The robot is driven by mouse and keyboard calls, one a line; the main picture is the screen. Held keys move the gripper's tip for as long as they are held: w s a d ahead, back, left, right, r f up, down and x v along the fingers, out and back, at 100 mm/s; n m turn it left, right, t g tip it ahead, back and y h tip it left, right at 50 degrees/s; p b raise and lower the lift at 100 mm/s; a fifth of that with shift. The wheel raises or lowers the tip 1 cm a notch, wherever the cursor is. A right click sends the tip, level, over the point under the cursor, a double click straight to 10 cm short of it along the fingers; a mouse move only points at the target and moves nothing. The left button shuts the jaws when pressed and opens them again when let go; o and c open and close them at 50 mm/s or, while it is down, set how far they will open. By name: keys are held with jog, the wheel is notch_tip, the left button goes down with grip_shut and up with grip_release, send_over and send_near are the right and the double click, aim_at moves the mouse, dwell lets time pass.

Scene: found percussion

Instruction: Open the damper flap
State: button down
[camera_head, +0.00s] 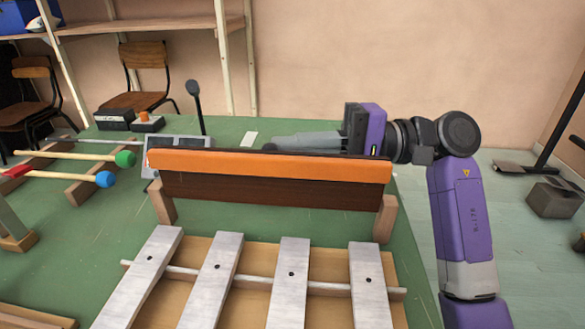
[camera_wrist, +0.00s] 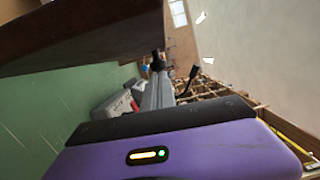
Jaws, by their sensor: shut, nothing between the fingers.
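The damper flap (camera_head: 270,186) is a dark brown board with an orange strip (camera_head: 270,166) along its top edge. It stands roughly upright between two wooden posts, behind the metal bars. My gripper (camera_head: 268,147) reaches in from the right, just behind the flap's top edge. Its fingers are shut with nothing between them, and the flap's top partly hides them. In the wrist view the shut fingers (camera_wrist: 158,62) lie just below a dark brown board (camera_wrist: 75,35), which looks like the flap. I cannot tell whether they touch it.
Several silvery bars (camera_head: 288,280) lie in front of the flap on a wooden frame. Mallets with green (camera_head: 125,158) and blue (camera_head: 105,179) heads lie to the left. A microphone (camera_head: 195,95) stands behind. Green tabletop (camera_head: 110,250) is clear left of the bars.

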jog(key=shift+s+r+n+b, duration=0.25)
jog(key=shift+n+b, duration=0.25)
jog(key=shift+b, duration=0.4)
